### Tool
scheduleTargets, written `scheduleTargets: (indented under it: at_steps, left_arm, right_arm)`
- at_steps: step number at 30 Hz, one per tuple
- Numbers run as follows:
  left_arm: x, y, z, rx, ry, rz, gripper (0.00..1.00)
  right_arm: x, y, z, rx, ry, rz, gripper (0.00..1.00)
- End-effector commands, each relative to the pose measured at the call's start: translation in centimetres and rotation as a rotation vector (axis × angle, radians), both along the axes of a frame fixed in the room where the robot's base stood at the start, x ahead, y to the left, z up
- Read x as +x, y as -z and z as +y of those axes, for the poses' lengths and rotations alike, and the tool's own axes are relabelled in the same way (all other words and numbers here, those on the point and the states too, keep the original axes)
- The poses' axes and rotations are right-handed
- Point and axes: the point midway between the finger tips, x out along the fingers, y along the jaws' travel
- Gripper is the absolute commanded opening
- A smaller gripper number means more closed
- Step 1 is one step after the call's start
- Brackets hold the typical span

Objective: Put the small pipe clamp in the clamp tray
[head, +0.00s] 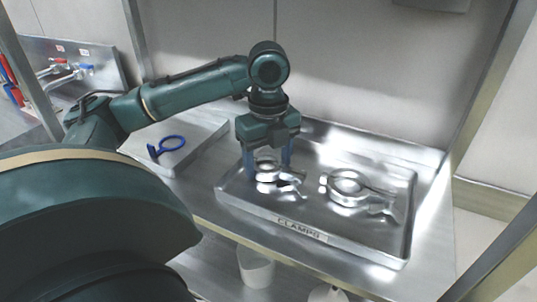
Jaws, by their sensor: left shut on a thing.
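The clamp tray (405,225) is a shallow metal tray with a "CLAMPS" label on its front rim, on the metal table. The small pipe clamp (287,180) is shiny metal and sits at the left part of the tray. My left gripper (268,172) points down over that part of the tray, its blue fingers shut on the small clamp. I cannot tell whether the clamp touches the tray floor. A larger metal clamp (347,187) lies in the tray to the right. My right gripper is not in view.
Metal posts stand at the table's corners. A white container (256,268) is on the lower shelf. A sink with red and blue taps is at far left. The tray's front middle is clear.

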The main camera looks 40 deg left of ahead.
Motion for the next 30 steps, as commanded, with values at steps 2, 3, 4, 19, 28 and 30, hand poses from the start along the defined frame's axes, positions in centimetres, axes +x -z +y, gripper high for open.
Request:
scheduleTargets:
  at_steps: [2,3,4,19,28,30]
  left_arm:
    - [0.0,0.0,0.0,0.0,-0.001,-0.001,0.36]
    - [0.0,0.1,0.0,0.0,-0.001,-0.001,0.36]
    - [0.0,0.2,0.0,0.0,-0.001,-0.001,0.36]
    - [0.0,0.2,0.0,0.0,-0.001,-0.001,0.86]
    - [0.1,-3.8,-0.1,-0.003,-0.001,-0.006,0.86]
    - [0.2,-5.7,-0.1,-0.003,-0.001,-0.006,0.86]
  right_arm:
    - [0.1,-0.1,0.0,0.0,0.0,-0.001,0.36]
    - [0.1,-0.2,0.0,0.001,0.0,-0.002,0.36]
    - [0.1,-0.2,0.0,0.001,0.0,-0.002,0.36]
    - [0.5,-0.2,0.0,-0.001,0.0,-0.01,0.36]
    - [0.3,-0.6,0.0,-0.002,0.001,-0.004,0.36]
    - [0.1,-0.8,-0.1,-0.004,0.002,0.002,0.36]
